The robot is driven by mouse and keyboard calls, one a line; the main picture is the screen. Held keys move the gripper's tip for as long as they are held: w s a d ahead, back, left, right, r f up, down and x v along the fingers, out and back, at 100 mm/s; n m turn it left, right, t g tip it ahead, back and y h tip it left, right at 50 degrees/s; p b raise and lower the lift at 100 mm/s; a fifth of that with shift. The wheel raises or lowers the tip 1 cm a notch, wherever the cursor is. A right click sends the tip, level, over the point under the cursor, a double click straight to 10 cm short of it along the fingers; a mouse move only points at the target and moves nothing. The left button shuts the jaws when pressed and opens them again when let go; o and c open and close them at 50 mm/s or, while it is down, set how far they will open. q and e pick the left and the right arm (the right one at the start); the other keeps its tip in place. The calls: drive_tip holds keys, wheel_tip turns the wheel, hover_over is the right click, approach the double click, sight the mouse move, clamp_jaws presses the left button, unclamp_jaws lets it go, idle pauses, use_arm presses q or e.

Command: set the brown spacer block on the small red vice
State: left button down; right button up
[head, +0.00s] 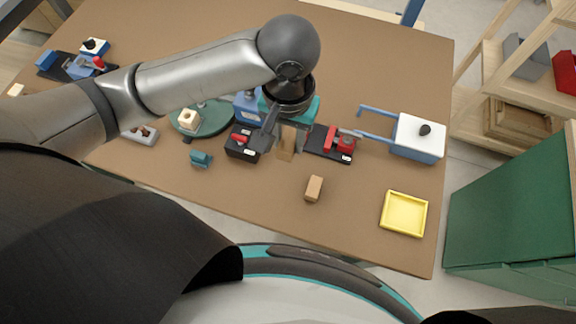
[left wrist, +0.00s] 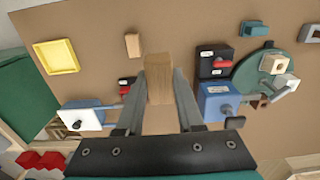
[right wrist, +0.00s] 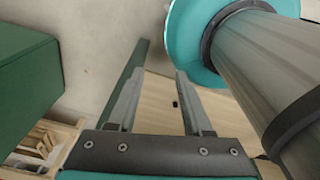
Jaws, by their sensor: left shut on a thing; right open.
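My left gripper (head: 285,150) is shut on a brown wooden block (head: 287,142), which stands upright between its fingers; the block also shows in the left wrist view (left wrist: 160,86). The small red vice (head: 341,142), red jaws on a dark base, is just right of the held block in the head view. In the left wrist view the vice (left wrist: 126,83) is partly hidden behind a finger. Whether the block touches anything below is hidden. A second, smaller tan-brown block (head: 314,188) lies apart on the table. My right gripper (right wrist: 157,75) is open and empty, away from these things.
A white-topped blue box (head: 418,137) with blue bars is to the right. A yellow tray (head: 404,214) is near the front right. The front table between is mostly clear.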

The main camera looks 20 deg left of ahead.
use_arm(q)
wheel_tip(320, 180, down, 5)
drive_tip(key=b, duration=0.4)
hover_over(288, 183)
wheel_tip(288, 183, down, 8)
drive_tip(key=shift+f, duration=0.95)
wheel_tip(288, 183, down, 4)
drive_tip(key=shift+r+b, duration=0.15)
drive_tip(key=shift+b, duration=0.4)
use_arm(e)
drive_tip(key=f, duration=0.3)
drive_tip(key=s+f, duration=0.1)
drive_tip(key=f, duration=0.1)
drive_tip(key=shift+f, duration=0.25)
drive_tip(key=shift+d, duration=0.1)
use_arm(q)
drive_tip(key=c, duration=0.5)
unclamp_jaws()
drive_tip(key=shift+c, duration=0.2)
